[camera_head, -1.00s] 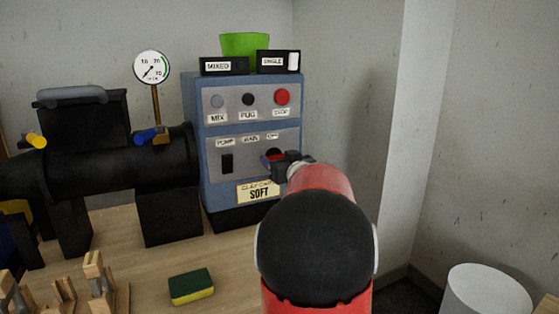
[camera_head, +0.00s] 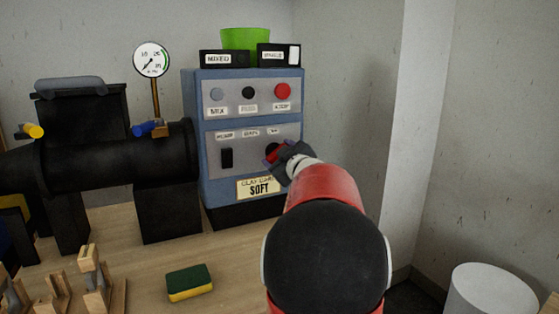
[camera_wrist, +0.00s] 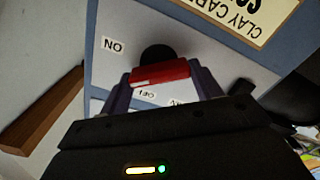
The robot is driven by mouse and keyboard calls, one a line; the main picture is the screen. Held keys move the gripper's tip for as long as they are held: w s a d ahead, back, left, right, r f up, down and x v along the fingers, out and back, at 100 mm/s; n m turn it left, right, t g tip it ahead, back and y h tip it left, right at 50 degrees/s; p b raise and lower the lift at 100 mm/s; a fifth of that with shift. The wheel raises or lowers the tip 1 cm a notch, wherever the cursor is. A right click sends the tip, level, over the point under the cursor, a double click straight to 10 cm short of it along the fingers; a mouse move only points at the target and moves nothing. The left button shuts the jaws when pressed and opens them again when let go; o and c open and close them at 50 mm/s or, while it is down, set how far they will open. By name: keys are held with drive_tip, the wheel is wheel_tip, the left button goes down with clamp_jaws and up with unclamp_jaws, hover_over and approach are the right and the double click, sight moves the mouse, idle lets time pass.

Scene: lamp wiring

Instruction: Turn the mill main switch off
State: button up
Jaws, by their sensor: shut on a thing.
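The mill's blue control box (camera_head: 190,130) stands at the back centre of the bench. Its main switch, a red handle (camera_wrist: 160,73) on a round black base (camera_wrist: 157,54), is at the lower right of the panel. In the wrist view my gripper (camera_wrist: 162,80) has one finger at each end of the red handle and is shut on it. An ON label (camera_wrist: 112,45) lies left of the switch and an OFF label (camera_wrist: 157,92) just below it, partly covered. In the head view my gripper (camera_head: 279,154) hides part of the switch.
A black rocker switch (camera_head: 226,158) is left on the same panel. Grey, black and red buttons (camera_head: 282,90) sit above. The black mill barrel (camera_head: 110,160) and gauge (camera_head: 151,60) are to the left. A sponge (camera_head: 190,282) lies on the bench. A white cylinder (camera_head: 490,292) stands at right.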

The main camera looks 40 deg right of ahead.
drive_tip(key=n+b, duration=0.1)
drive_tip(key=n, duration=0.2)
drive_tip(key=n+b, duration=0.2)
drive_tip(key=n, duration=0.2)
drive_tip(key=n+b, duration=0.2)
drive_tip(key=n, duration=0.1)
drive_tip(key=shift+f+n, duration=0.25)
drive_tip(key=shift+n, duration=0.05)
idle(0.4)
drive_tip(key=o, duration=1)
drive_tip(key=shift+r, duration=0.1)
drive_tip(key=v, duration=0.7)
drive_tip(key=shift+s+a, duration=0.1)
drive_tip(key=shift+s, duration=0.25)
